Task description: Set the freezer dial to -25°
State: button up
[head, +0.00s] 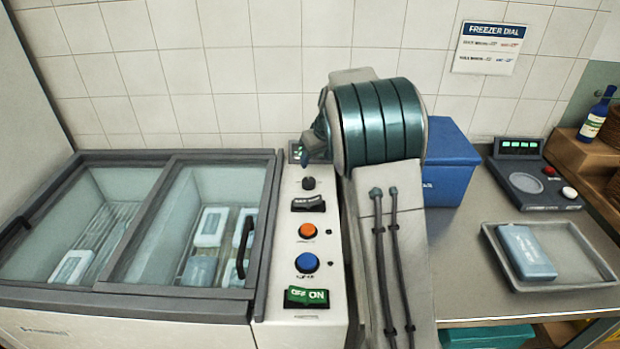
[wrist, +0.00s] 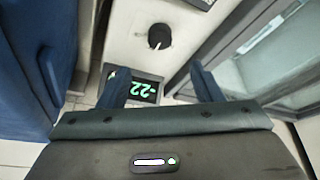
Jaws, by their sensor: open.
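The freezer dial is a small black round knob with a light pointer mark (wrist: 159,36), standing on the white control panel; in the head view it shows as a dark knob (head: 309,183) near the panel's top. The green digital display (wrist: 146,88) reads -22, upside down in the wrist view; my arm partly covers it in the head view (head: 296,152). My gripper (wrist: 160,82) is open and empty, its two blue fingers apart over the display end of the panel. The knob is beyond the fingertips, not between them. My arm hides most of the gripper in the head view.
Below the dial are a black rocker switch (head: 308,204), an orange button (head: 308,230), a blue button (head: 307,262) and a green OFF/ON switch (head: 306,296). The glass-topped freezer (head: 160,220) lies left. A blue bin (head: 450,165) stands right. A FREEZER DIAL sign (head: 490,47) hangs on the wall.

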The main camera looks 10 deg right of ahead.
aim_at(309, 180)
jog(key=x, duration=1.1)
jog(key=shift+f+p, duration=0.15)
jog(key=shift+p, duration=0.25)
jog(key=shift+c, duration=0.3)
jog(key=c, duration=0.9)
